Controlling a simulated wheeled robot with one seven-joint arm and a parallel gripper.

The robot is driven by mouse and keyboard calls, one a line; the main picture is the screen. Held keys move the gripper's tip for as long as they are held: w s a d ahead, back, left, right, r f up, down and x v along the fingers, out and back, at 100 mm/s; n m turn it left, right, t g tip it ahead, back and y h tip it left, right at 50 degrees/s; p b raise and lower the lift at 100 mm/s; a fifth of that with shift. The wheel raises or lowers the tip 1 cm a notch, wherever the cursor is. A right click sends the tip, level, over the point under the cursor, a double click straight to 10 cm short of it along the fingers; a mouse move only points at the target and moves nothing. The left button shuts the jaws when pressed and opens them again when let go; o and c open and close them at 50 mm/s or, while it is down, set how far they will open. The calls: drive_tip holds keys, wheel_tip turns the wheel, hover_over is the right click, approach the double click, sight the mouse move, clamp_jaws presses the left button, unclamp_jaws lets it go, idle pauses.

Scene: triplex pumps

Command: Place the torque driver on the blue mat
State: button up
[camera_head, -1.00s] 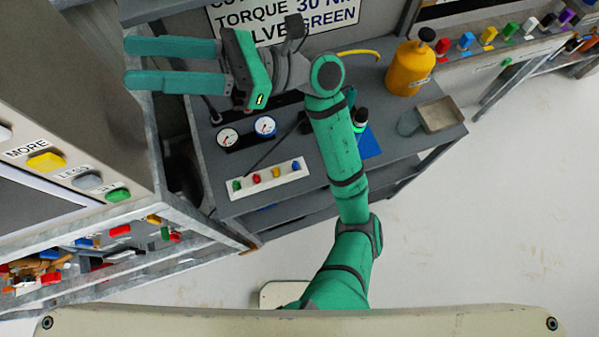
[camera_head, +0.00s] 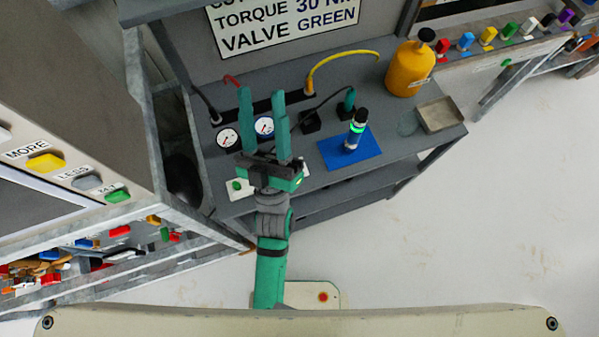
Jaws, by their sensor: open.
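The blue mat (camera_head: 371,153) lies on the grey bench, right of its middle. A slim driver-like tool (camera_head: 357,129), which I take for the torque driver, stands upright on the mat. It has a dark top, a glowing green ring and a bluish-grey lower body. My gripper (camera_head: 263,93) is open and empty, left of the mat and apart from the tool. Its two long teal fingers point to the back of the bench, one on each side of the blue-rimmed gauge (camera_head: 264,126).
A yellow bottle (camera_head: 408,68) and a grey tray (camera_head: 440,115) stand at the bench's right. My gripper partly hides a white button strip (camera_head: 240,186).

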drive_tip(key=s+d+f+m+g+h, duration=0.1)
drive_tip(key=s+d+f+m+g, duration=0.2)
drive_tip(key=s+f+g, duration=0.3)
drive_tip(key=s+d+f+m+g+h, duration=0.1)
drive_tip(key=s+d+f+m+g, duration=0.2)
drive_tip(key=s+f+g, duration=0.4)
drive_tip(key=s+f, duration=0.3)
drive_tip(key=f, duration=0.4)
drive_tip(key=s+f+m, duration=0.1)
drive_tip(key=s+f, duration=0.2)
drive_tip(key=f, duration=0.4)
drive_tip(key=shift+s+d, duration=0.15)
drive_tip(key=shift+d, duration=0.1)
